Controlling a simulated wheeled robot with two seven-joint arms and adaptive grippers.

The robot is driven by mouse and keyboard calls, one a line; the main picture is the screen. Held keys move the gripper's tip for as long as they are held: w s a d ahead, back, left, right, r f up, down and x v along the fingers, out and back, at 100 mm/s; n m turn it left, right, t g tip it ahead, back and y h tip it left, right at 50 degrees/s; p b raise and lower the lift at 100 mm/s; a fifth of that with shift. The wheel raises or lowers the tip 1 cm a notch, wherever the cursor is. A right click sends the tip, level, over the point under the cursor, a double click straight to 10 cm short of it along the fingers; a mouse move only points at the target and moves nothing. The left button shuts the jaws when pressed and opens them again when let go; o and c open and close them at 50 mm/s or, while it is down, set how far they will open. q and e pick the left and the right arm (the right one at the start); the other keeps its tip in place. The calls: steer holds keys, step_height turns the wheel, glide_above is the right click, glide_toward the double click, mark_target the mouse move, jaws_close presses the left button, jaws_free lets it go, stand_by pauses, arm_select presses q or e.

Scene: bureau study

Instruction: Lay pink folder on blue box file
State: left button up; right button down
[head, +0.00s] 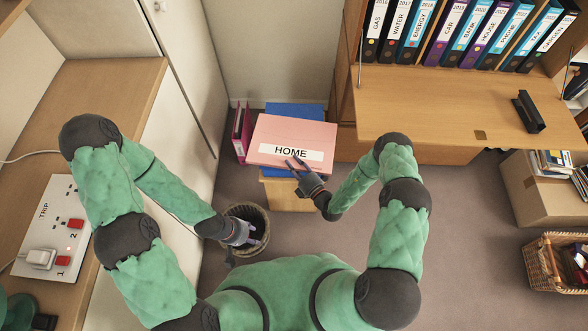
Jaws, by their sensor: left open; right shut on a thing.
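The pink folder (285,129), with a white label reading HOME, is over the blue box file (294,108). Blue shows behind its far edge and below its near edge; most of the box file is hidden. I cannot tell whether the folder touches the box file or is held just above it. My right gripper (291,163) is shut on the near edge of the folder, beside the label. My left gripper (256,238) is open and empty, low over the dark waste bin.
The box file rests on a small wooden unit (287,193). The waste bin (248,212) stands in front of it. A magenta binder (241,132) stands at left. A bureau flap (450,100) with a hole punch (527,112) juts out at right. A cardboard box (540,197) is further right.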

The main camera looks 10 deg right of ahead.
steer(key=shift+w+d+f+b, duration=0.15)
steer(key=shift+w+b, duration=0.1)
steer(key=shift+w, duration=0.3)
steer(key=shift+w+d+f+b, duration=0.1)
steer(key=shift+w+f+b, duration=0.1)
steer(key=shift+w, duration=0.3)
steer(key=shift+w+f, duration=0.15)
step_height(320, 180, down, 7)
steer(key=b, duration=0.6)
steer(key=c, duration=1.2)
jaws_free()
steer(key=shift+o, duration=0.2)
steer(key=shift+s+f, duration=0.1)
steer(key=shift+s, duration=0.1)
